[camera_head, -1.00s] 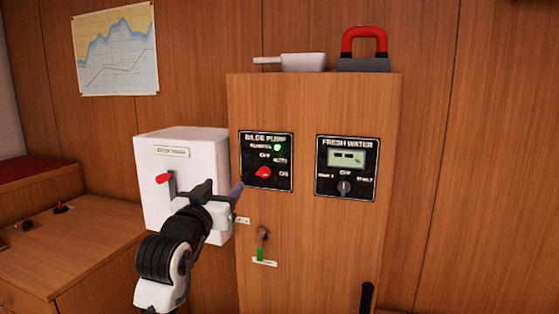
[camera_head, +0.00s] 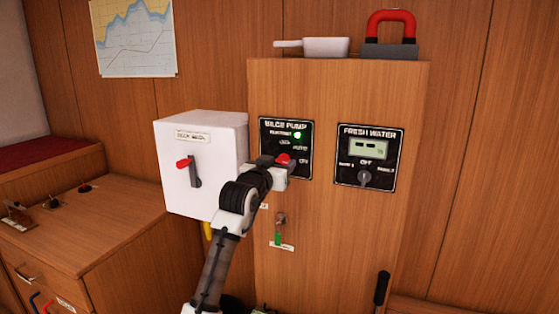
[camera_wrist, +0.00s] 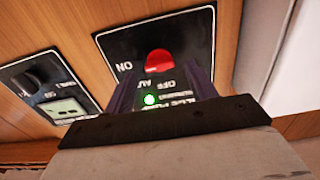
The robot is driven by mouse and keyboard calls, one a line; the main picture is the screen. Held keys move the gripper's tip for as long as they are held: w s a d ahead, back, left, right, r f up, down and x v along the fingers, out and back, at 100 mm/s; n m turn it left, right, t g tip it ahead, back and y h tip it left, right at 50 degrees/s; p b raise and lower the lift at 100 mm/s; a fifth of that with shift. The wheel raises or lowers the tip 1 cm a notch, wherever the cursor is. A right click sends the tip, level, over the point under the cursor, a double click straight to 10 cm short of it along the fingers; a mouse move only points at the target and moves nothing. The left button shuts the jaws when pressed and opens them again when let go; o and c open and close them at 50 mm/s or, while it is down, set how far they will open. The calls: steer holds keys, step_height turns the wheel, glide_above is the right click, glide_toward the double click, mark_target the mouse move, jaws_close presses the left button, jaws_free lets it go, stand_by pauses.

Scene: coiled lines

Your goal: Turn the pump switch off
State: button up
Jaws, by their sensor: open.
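The bilge pump panel (camera_head: 268,150) is a black plate on the front of the wooden cabinet, with a lit green lamp (camera_head: 297,135). Its red switch knob (camera_head: 284,158) shows just above my gripper (camera_head: 279,168), which partly covers the lower panel. In the wrist view the panel (camera_wrist: 204,22) appears upside down. There the red knob (camera_wrist: 159,61) lies between the two dark fingers of my open gripper (camera_wrist: 162,84), with gaps at both sides. The lit lamp (camera_wrist: 150,100) also shows there. I cannot tell which label the knob points to.
The fresh water panel (camera_head: 370,146) with a grey knob is to the right. A white box (camera_head: 203,145) with a red-tipped lever stands close on the left. A small valve (camera_head: 281,219) is below. A padlock-shaped object (camera_head: 390,36) and a white scoop (camera_head: 325,46) sit on top.

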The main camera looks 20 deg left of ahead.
steer(key=shift+w, duration=0.75)
steer(key=c, duration=1)
